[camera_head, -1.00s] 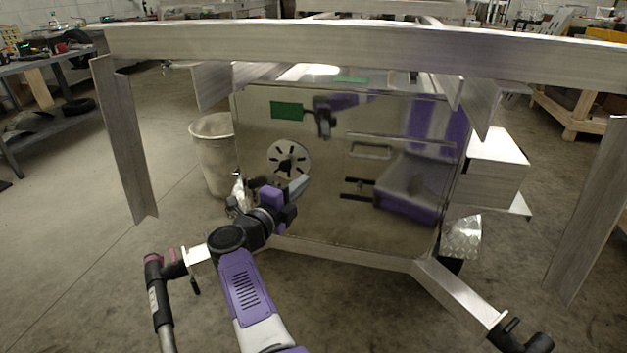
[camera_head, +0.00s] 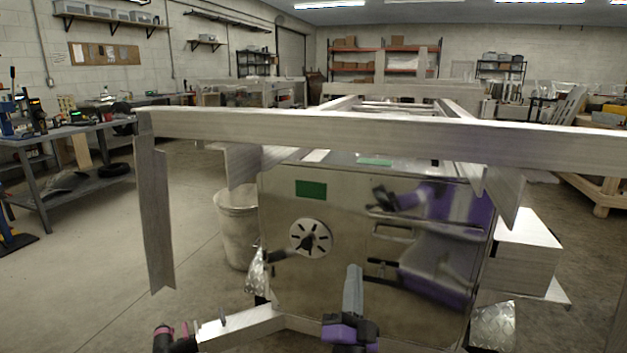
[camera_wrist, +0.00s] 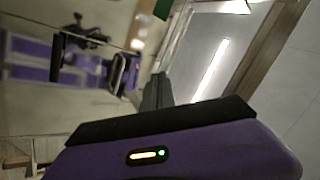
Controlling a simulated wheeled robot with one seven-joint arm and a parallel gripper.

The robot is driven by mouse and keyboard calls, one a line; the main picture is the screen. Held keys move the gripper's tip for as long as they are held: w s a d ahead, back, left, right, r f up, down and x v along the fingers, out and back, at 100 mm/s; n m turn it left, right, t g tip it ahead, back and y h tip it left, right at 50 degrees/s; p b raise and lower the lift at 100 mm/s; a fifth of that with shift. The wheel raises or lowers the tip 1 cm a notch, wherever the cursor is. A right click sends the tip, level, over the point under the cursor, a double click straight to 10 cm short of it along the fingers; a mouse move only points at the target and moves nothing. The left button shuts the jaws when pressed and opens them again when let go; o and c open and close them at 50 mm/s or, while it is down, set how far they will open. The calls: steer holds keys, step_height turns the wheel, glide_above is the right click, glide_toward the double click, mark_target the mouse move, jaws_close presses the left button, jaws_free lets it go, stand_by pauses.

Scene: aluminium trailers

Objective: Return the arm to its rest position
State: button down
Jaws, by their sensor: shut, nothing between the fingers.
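My arm shows low in the head view, with its purple and black wrist at the bottom edge. My gripper (camera_head: 353,270) points up in the picture, its grey fingers together and empty. It stands in front of the shiny metal box (camera_head: 330,270) on the trailer; the exact gap to the box cannot be told. In the wrist view the fingers (camera_wrist: 159,82) also show, closed, beyond the purple housing. Most of my arm is below the head view.
An aluminium trailer beam (camera_head: 400,130) crosses in front of me, with a hanging plate (camera_head: 154,220) at left. A bin (camera_head: 238,230) stands left of the box, and a workbench (camera_head: 60,180) farther left. The floor at left is clear.

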steer(key=s+d+f+n+g+y, duration=0.1)
steer(key=s+d+f+n+g, duration=0.25)
steer(key=s, duration=1.35)
steer(key=s+d+f+n+g+y, duration=0.1)
steer(key=s+d+f+n+g, duration=0.3)
steer(key=s, duration=1.3)
steer(key=s+d+f+n+g+y, duration=0.2)
steer(key=s+d+f+n, duration=0.25)
steer(key=s, duration=1.35)
step_height(320, 180, up, 14)
steer(key=p, duration=1.3)
steer(key=shift+w+f, duration=0.2)
steer(key=shift+w, duration=0.1)
steer(key=c, duration=2.1)
jaws_free()
steer(key=shift+a+t, duration=0.1)
steer(key=shift+t, duration=0.15)
